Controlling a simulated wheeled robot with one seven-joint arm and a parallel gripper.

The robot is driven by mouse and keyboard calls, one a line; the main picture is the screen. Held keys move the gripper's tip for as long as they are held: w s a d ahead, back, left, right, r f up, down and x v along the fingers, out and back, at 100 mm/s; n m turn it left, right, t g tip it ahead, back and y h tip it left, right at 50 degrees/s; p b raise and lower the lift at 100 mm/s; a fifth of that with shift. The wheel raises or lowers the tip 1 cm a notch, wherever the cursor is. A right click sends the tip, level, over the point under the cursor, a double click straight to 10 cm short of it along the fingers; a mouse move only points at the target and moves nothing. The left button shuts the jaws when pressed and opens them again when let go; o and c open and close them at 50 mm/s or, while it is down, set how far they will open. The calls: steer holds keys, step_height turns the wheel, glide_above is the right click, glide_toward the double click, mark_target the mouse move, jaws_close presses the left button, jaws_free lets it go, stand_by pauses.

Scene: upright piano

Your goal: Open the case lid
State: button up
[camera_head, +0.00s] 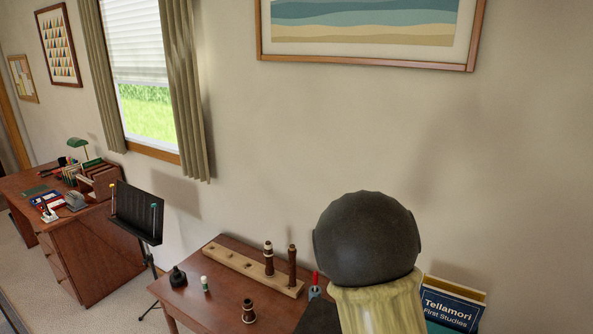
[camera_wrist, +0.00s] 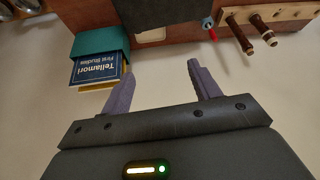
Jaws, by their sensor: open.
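I cannot make out a case or its lid for certain in either view. In the wrist view my gripper (camera_wrist: 161,72) is open, its two grey fingers apart with nothing between them. Past the fingertips lie a strip of pale surface and the reddish-brown table (camera_wrist: 185,32). A pale patch (camera_wrist: 151,35) shows at the table's edge; I cannot tell what it is. In the head view the table (camera_head: 222,307) is at bottom centre, its right part hidden behind a large dark rounded shape. My gripper is not visible there.
A wooden peg stand (camera_head: 245,265) holds dark instrument joints. A blue book, Tellamori First Studies (camera_head: 450,308), stands right; it also shows in the wrist view (camera_wrist: 97,70) by a teal block (camera_wrist: 100,42). A music stand (camera_head: 137,215) and desk (camera_head: 90,245) are left.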

steer(key=s+a+f+n+g+y, duration=0.1)
steer(key=s+a+n, duration=0.1)
steer(key=s, duration=0.9)
steer(key=s+a+f+n+g+y+b, duration=0.1)
steer(key=s+a+n, duration=0.2)
steer(key=s, duration=0.9)
steer(key=shift+c, duration=0.2)
